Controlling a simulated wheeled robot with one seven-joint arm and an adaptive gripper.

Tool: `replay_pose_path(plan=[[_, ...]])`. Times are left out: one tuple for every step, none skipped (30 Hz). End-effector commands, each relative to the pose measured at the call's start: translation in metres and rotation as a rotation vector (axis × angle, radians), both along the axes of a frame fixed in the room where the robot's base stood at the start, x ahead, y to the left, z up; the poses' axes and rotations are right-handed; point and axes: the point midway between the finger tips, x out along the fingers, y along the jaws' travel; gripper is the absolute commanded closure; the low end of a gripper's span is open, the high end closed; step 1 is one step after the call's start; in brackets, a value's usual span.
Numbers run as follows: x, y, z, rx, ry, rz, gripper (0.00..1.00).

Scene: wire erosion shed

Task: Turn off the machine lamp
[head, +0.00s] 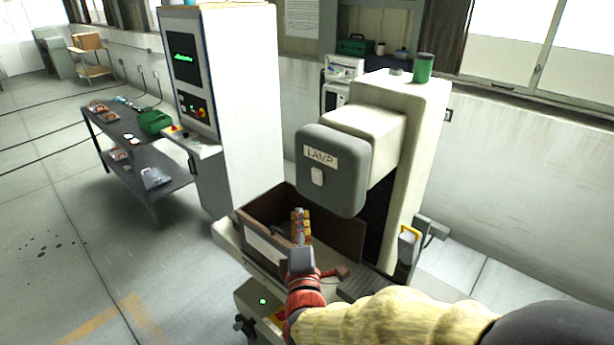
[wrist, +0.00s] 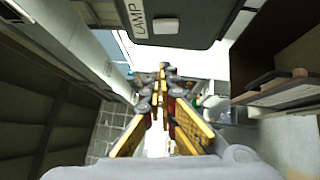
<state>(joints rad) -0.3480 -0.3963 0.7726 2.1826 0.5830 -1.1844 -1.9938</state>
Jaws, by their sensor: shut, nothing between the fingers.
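The machine lamp's grey housing (head: 335,185) hangs on the front of the cream machine head. It bears a white "LAMP" label (head: 320,157) and a small pale switch (head: 317,177) below the label. In the wrist view the label (wrist: 138,18) and the switch (wrist: 165,26) show at the top, beyond my fingers and above them. My gripper (head: 300,213) is shut and empty, pointing up, below the housing and slightly left of the switch. It also shows in the wrist view (wrist: 162,70). A gap is visible between the fingertips and the switch. I cannot tell whether the lamp is lit.
A brown open-topped box (head: 272,210) surrounds the space behind my gripper. A white control cabinet (head: 240,100) stands left. A green can (head: 423,68) stands atop the machine. A dark bench (head: 125,125) is at far left, with open floor before it.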

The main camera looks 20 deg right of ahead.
Motion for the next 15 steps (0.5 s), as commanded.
replay_pose_path(plan=[[0.0,0.0,0.0,0.0,0.0,0.0,1.0],[0.0,0.0,0.0,0.001,0.0,0.0,1.0],[0.0,0.0,0.0,0.001,0.0,0.0,1.0],[0.0,0.0,0.0,0.001,0.0,0.0,1.0],[0.0,0.0,0.0,0.001,0.0,0.0,1.0],[0.001,0.0,0.0,0.001,0.0,0.0,1.0],[0.002,0.0,0.001,0.001,0.0,0.0,1.0],[0.003,-0.001,0.001,0.001,0.0,0.0,1.0],[0.006,-0.001,0.001,0.001,0.0,-0.001,1.0],[0.009,-0.002,0.001,0.001,0.0,-0.001,1.0],[0.012,-0.002,0.001,0.0,0.001,0.0,1.0],[0.017,-0.003,0.002,0.001,0.0,-0.001,1.0],[0.022,-0.005,0.003,0.001,0.0,-0.002,1.0],[0.026,-0.006,0.003,0.001,0.0,-0.003,1.0],[0.034,-0.007,0.004,0.001,0.001,-0.002,1.0]])
